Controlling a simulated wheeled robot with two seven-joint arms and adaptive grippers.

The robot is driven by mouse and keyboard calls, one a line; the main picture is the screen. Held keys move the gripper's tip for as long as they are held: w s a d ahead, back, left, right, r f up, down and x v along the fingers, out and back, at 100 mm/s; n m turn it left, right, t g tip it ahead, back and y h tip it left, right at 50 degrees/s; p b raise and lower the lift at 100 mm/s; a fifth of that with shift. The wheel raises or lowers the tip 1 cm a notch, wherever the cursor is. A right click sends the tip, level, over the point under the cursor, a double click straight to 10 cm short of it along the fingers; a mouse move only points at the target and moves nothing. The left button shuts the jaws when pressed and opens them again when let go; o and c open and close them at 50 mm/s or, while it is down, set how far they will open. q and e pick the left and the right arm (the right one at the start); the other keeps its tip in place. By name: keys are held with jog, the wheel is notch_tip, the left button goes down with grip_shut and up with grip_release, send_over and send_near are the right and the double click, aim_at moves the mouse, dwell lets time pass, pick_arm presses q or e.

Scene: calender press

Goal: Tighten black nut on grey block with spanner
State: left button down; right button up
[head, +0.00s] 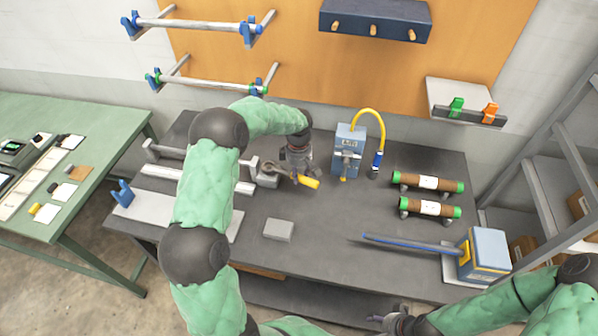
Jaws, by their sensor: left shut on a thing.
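My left gripper (303,174) is over the middle of the dark bench and shut on the spanner. The spanner's yellow handle end (308,182) sticks out on the right of the fingers. Its grey head reaches left to the grey block (267,180), at the right end of the roller stand. I cannot tell whether the head sits around the black nut; the nut is too small to make out. My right gripper (388,317) is low at the bottom, in front of the bench and away from the block. Its finger opening is unclear.
A blue-grey device (348,148) with a yellow hose stands behind, right of my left gripper. Two brown rollers with green ends (428,182) lie at right. A blue box (484,252) with a long blue bar is front right. A small grey slab (278,230) lies in the front middle.

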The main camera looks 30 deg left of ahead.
pick_arm(q)
jog(key=shift+f+b, duration=0.35)
jog(key=shift+f, duration=0.5)
jog(key=shift+s+r+m+p, duration=0.2)
jog(key=shift+s+m+p, duration=0.5)
jog(key=shift+p, duration=0.05)
jog(key=shift+s+a+f+m, duration=0.1)
jog(key=shift+s+a+m, duration=0.1)
jog(key=shift+s+m, duration=1.25)
jog(key=shift+w+d+n+b, duration=0.1)
jog(key=shift+w+n+b, duration=0.55)
jog(key=shift+w, duration=0.15)
jog(key=shift+r+p, duration=1.3)
jog(key=shift+r, duration=1.2)
jog(key=shift+d, duration=0.1)
